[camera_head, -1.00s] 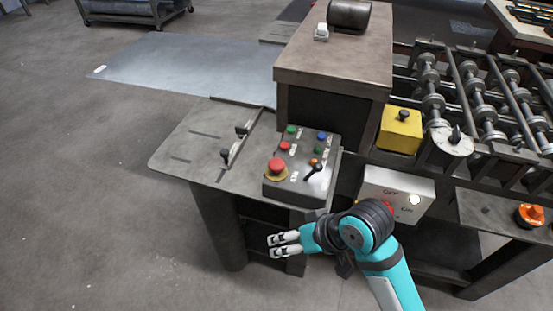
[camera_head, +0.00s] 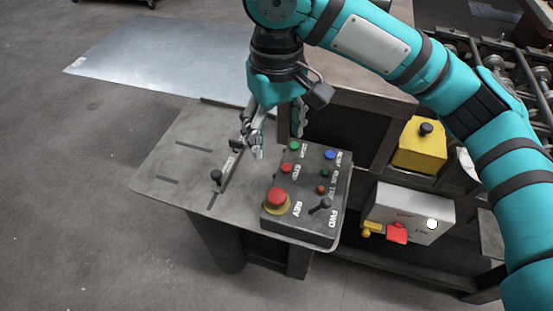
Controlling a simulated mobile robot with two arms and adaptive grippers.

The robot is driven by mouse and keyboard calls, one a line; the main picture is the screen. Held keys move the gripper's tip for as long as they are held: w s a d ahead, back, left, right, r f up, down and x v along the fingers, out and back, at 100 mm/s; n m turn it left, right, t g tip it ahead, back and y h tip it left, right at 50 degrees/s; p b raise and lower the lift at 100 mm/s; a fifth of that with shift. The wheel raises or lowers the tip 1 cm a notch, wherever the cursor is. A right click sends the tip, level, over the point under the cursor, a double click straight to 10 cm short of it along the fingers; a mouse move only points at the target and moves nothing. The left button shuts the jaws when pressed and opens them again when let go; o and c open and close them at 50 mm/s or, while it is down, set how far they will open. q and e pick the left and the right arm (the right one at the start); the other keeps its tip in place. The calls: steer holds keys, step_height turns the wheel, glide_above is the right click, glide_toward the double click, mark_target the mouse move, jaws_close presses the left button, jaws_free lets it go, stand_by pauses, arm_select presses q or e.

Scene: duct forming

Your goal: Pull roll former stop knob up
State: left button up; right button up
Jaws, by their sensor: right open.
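The roll former's grey control box (camera_head: 325,222) sits on the near right of the metal table. A large red mushroom knob (camera_head: 277,197) on a yellow ring stands at its left front corner. I cannot tell whether the knob is up or pressed. My right gripper (camera_head: 277,138) is open and empty, fingers pointing down, beyond the far left end of the box. It is apart from the red knob. My left gripper is not in view.
The box also carries smaller coloured buttons and a black lever (camera_head: 321,205). A guide with black knobs (camera_head: 228,170) lies left of it. A yellow box (camera_head: 420,146) and a white switch box (camera_head: 408,212) stand to the right. A metal sheet (camera_head: 165,60) lies behind.

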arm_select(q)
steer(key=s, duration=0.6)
arm_select(e)
glide_above(277, 194)
step_height(277, 194, down, 6)
step_height(277, 194, down, 7)
steer(key=shift+f+p, duration=0.15)
steer(key=shift+p, duration=0.55)
steer(key=shift+f, duration=1.55)
steer(key=c, duration=0.9)
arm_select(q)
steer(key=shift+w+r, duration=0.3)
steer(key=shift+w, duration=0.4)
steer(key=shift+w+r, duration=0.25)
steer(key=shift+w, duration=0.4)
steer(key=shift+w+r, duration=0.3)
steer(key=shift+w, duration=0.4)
arm_select(e)
jaws_close()
